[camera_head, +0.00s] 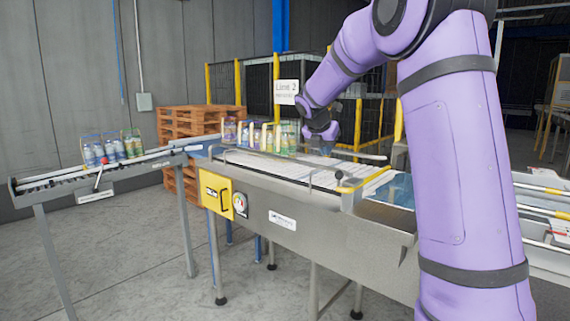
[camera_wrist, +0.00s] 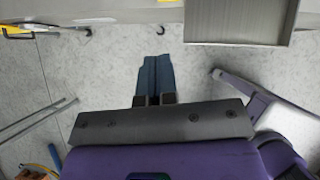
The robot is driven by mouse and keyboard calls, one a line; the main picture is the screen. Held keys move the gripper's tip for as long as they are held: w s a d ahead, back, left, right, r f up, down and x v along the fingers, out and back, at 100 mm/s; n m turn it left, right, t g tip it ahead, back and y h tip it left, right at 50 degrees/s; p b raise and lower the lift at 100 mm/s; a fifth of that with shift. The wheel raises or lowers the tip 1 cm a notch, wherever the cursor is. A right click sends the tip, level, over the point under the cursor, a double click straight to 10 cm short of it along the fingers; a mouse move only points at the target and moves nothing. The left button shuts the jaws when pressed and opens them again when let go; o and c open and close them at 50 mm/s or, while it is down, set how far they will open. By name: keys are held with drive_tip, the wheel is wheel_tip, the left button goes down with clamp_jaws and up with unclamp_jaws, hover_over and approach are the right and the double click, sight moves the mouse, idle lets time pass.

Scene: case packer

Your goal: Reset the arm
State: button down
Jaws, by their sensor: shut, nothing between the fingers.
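My purple arm rises at the right of the head view and bends over toward the conveyor. My gripper is at the far end of the arm, and the head view shows only its wrist near the upright bottle packs, too small to read the fingers. In the wrist view my gripper (camera_wrist: 155,66) shows two blue fingers close together, with bare floor behind them. It is shut and holds nothing.
A steel case packer conveyor (camera_head: 290,196) with a yellow control box (camera_head: 216,194) stands in the middle. Bottle packs (camera_head: 262,136) sit at its far side, and more bottle packs (camera_head: 110,148) stand on the left infeed. Wooden pallets (camera_head: 186,124) are stacked behind.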

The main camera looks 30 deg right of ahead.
drive_tip(key=s+a+r+m+t+y, duration=0.1)
drive_tip(key=s+a+r+m+y, duration=0.1)
drive_tip(key=s+a+m, duration=0.6)
drive_tip(key=s+a+r+m+y, duration=0.1)
drive_tip(key=s+a+r+m, duration=0.3)
drive_tip(key=s, duration=0.6)
drive_tip(key=s+a+f+m+y, duration=0.1)
drive_tip(key=s+a+f+m, duration=0.1)
drive_tip(key=s, duration=0.4)
drive_tip(key=s+a+f+m+y, duration=0.1)
drive_tip(key=s+a+f+m, duration=0.2)
drive_tip(key=s+a+m, duration=0.2)
drive_tip(key=s+a+f+m+y, duration=0.1)
drive_tip(key=s+a+f+m, duration=0.2)
drive_tip(key=s, duration=0.6)
drive_tip(key=shift+a+m+t, duration=0.4)
drive_tip(key=shift+m, duration=0.5)
